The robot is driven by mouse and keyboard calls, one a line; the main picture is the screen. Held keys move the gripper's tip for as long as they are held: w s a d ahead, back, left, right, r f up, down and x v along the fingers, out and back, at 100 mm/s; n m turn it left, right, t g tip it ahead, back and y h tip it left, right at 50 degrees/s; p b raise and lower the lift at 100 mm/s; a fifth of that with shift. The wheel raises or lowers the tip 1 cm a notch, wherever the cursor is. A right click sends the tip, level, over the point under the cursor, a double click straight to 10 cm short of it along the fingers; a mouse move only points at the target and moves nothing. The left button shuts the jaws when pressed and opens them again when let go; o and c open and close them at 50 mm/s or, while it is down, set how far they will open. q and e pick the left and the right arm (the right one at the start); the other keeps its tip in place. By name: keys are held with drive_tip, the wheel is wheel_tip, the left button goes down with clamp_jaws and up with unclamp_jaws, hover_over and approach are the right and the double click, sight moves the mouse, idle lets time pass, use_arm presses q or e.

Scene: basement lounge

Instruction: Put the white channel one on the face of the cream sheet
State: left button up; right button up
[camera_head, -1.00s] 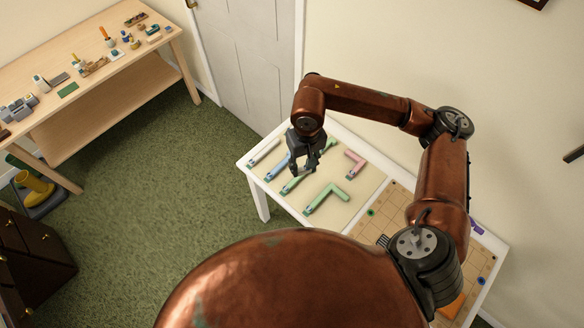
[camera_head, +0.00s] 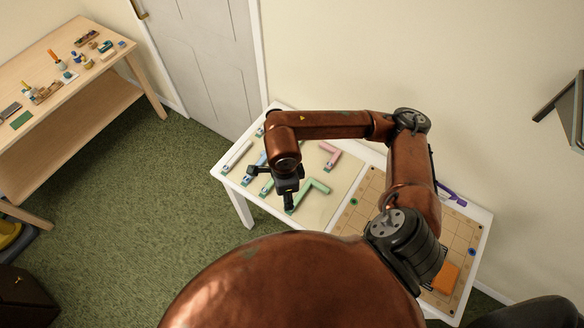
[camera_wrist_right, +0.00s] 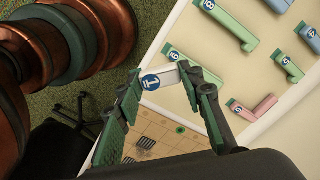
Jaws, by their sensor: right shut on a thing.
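My right gripper (camera_head: 288,198) is over the front part of the white table, near a green L-shaped piece (camera_head: 316,190). In the right wrist view the gripper (camera_wrist_right: 165,78) is shut on a whitish piece (camera_wrist_right: 182,73) with a round blue label reading 1. The piece's far end is hidden, and it cannot be made out in the head view. The cream-tan gridded sheet (camera_head: 363,216) lies on the right half of the table, partly behind my arm. It also shows below the held piece in the wrist view (camera_wrist_right: 172,137). My left gripper is out of view.
A white bar (camera_head: 237,157), a pink angled piece (camera_head: 330,153) and several blue and green pieces lie on the table's left half. An orange block (camera_head: 446,276) and a purple piece (camera_head: 451,195) sit toward the right. A wooden workbench (camera_head: 70,110) stands far left.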

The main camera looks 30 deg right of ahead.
drive_tip(key=m, duration=0.1)
drive_tip(key=s+f+m, duration=0.1)
drive_tip(key=m, duration=0.2)
drive_tip(key=shift+s+f+b, duration=0.25)
drive_tip(key=shift+s+b, duration=0.05)
drive_tip(key=w+d+f+m, duration=0.2)
drive_tip(key=w+f, duration=0.1)
drive_tip(key=w+d+f+m+b, duration=0.1)
drive_tip(key=w+d+f, duration=0.1)
drive_tip(key=w+f, duration=0.1)
drive_tip(key=w+d+f+m, duration=0.2)
drive_tip(key=w+f, duration=0.1)
drive_tip(key=shift+w+d+f+m, duration=0.1)
drive_tip(key=shift+w+f+m, duration=0.1)
drive_tip(key=shift+m, duration=0.1)
drive_tip(key=shift+w+d+f, duration=0.3)
drive_tip(key=shift+w+f, duration=0.15)
drive_tip(key=shift+f, duration=0.15)
wheel_tip(320, 180, down, 4)
drive_tip(key=shift+w+d+r+b, duration=0.1)
drive_tip(key=shift+w+r+b, duration=0.05)
drive_tip(key=shift+r+b, duration=0.15)
drive_tip(key=shift+f, duration=0.1)
